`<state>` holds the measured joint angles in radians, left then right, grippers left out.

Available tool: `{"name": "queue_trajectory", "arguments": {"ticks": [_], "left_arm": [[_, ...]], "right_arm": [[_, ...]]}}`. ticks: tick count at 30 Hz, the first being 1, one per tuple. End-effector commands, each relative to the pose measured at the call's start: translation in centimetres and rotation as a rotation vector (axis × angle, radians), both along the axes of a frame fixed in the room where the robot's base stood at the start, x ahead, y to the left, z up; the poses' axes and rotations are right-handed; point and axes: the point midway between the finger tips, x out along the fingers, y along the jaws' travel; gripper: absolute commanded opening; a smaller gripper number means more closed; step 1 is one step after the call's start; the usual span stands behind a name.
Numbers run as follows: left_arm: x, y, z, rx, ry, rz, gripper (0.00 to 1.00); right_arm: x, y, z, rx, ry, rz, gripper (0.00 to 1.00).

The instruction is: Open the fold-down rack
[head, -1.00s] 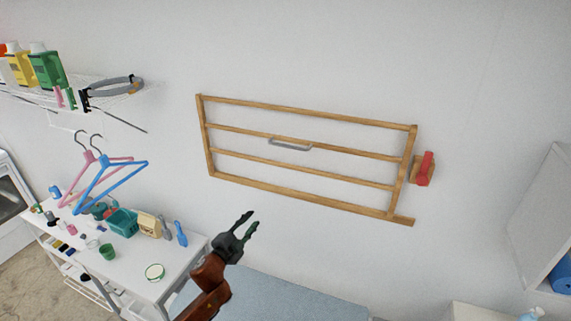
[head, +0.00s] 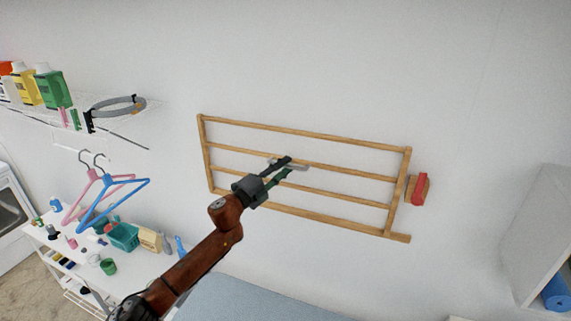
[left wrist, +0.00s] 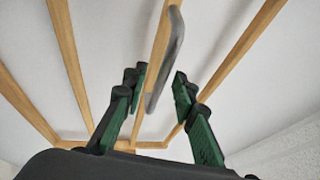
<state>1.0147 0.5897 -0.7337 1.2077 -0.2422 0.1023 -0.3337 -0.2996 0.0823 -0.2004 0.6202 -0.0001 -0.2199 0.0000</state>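The fold-down rack (head: 310,134) is a wooden frame with several bars, lying flat against the white wall. Its grey metal handle (head: 300,167) sits on a middle bar; in the left wrist view the handle (left wrist: 173,55) runs along that bar. My left gripper (head: 288,166) is at the handle, its two dark and green fingers apart. In the left wrist view the gripper (left wrist: 158,90) has the handle and bar between its fingers, with visible gaps on both sides. The fingers partly hide the handle in the head view. My right gripper is not in view.
A red and wooden piece (head: 418,189) is on the wall right of the rack. A wire shelf with bottles (head: 50,88), hangers (head: 95,195) and a cluttered white table (head: 95,260) are at left. A white cabinet (head: 540,235) is at right.

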Motion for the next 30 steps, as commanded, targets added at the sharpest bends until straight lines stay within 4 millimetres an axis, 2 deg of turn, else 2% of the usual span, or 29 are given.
{"name": "queue_trajectory", "arguments": {"ticks": [4, 12, 23, 30], "left_arm": [[0.65, -0.56, 0.14, -0.001, 0.001, 0.0, 0.26], [0.71, -0.65, 0.08, -0.001, 0.001, 0.0, 0.26], [0.7, -0.58, 0.08, 0.0, 0.001, 0.001, 0.01], [0.7, -0.57, 0.05, 0.0, 0.001, 0.001, 0.0]], "right_arm": [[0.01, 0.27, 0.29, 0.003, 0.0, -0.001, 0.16], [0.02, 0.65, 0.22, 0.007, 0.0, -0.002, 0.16], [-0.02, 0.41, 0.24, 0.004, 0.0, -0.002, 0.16], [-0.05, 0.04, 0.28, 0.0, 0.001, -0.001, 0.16]]}}
